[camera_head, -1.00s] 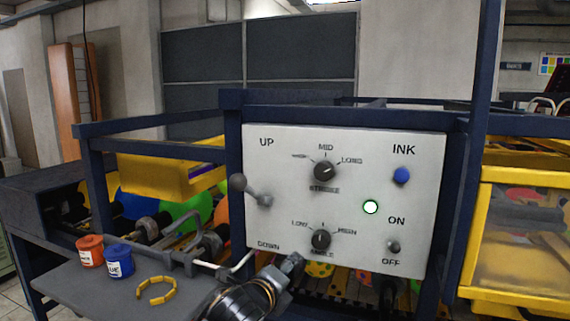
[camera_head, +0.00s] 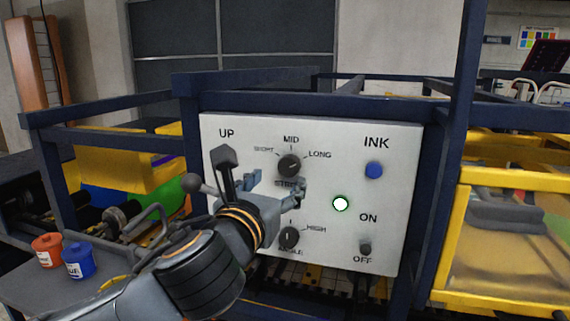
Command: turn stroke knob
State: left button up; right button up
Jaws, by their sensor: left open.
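The white control panel (camera_head: 330,145) faces me. The black stroke knob (camera_head: 289,166) sits in its upper part under the labels SHORT, MID and LONG; its pointer setting is too small to tell. My left gripper (camera_head: 285,190) is open and empty in front of the panel, just below the stroke knob. It covers part of the STROKE label. Whether a finger touches the panel cannot be told. My right gripper is not in view.
A second black knob (camera_head: 289,237) sits below my gripper, its labels partly hidden. A lever with a grey ball (camera_head: 192,184) is at the panel's left. A blue ink button (camera_head: 373,170), a lit round light (camera_head: 340,204) and an on/off switch (camera_head: 364,249) are at the right.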

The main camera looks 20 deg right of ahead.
aim_at(287, 169)
pick_arm(q)
jog(key=p+x, duration=0.1)
jog(key=x, duration=0.3)
jog(key=shift+w+d, duration=0.2)
jog(key=shift+w, duration=0.1)
jog(key=shift+x, duration=0.9)
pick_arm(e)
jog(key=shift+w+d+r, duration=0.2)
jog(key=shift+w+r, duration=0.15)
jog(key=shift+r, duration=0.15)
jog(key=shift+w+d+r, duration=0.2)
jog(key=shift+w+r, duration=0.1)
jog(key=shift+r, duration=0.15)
pick_arm(q)
jog(key=c, duration=1.2)
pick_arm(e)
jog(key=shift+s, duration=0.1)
